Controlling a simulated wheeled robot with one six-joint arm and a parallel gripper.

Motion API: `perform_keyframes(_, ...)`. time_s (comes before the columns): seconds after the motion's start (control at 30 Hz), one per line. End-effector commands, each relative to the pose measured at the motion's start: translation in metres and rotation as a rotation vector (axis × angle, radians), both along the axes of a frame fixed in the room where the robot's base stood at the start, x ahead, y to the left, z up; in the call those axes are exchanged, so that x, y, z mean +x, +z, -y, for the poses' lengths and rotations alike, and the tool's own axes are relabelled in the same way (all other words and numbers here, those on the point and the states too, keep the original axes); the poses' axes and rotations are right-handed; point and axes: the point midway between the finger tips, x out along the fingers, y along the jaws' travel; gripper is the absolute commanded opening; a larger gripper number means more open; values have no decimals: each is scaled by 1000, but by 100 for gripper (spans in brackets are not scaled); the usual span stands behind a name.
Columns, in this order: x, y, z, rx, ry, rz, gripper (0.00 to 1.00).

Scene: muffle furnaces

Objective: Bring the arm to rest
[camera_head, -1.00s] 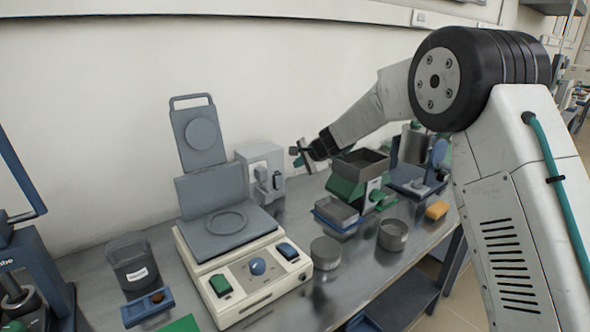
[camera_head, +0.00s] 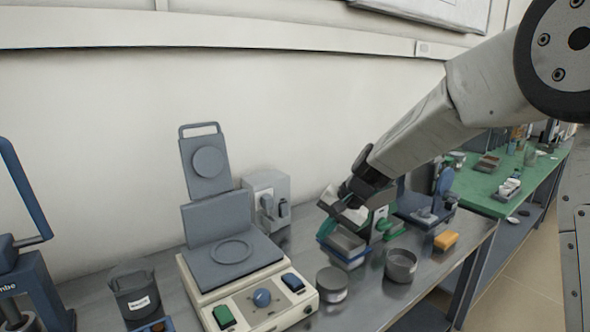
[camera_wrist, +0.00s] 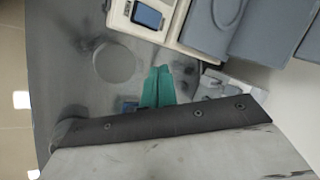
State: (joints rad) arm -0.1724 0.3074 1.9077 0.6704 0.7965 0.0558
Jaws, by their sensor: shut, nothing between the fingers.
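My gripper (camera_head: 338,208) hangs from my arm above the steel bench (camera_head: 372,287) in the head view, in front of the green-sided machine (camera_head: 379,221) and partly hiding it. Its teal fingers (camera_wrist: 158,86) are together and empty in the wrist view, pointing toward the bench. From these views I cannot tell the exact gap between the gripper and the grey tray (camera_head: 345,243) below it.
A cream hotplate-like device (camera_head: 235,265) with an upright grey lid stands left of the gripper. A green-topped table (camera_head: 490,185) is behind right.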

Motion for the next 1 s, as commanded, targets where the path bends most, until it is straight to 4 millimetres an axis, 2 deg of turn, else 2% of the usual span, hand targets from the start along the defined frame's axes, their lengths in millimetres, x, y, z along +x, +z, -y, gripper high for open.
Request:
perform_keyframes(0.03, -29, 13, 13, -33, 48, -9, 0)
perform_keyframes(0.1, -69, 25, 33, -84, 114, -30, 0)
perform_keyframes(0.3, -177, 52, 88, -232, 263, -77, 0)
perform_keyframes(0.5, -273, 65, 139, -373, 346, -102, 0)
perform_keyframes(0.6, -313, 68, 161, -441, 363, -98, 0)
perform_keyframes(0.7, -345, 69, 177, -494, 361, -80, 0)
perform_keyframes(0.8, -364, 71, 186, -527, 341, -41, 0)
perform_keyframes(1.0, -375, 83, 190, -539, 300, 36, 0)
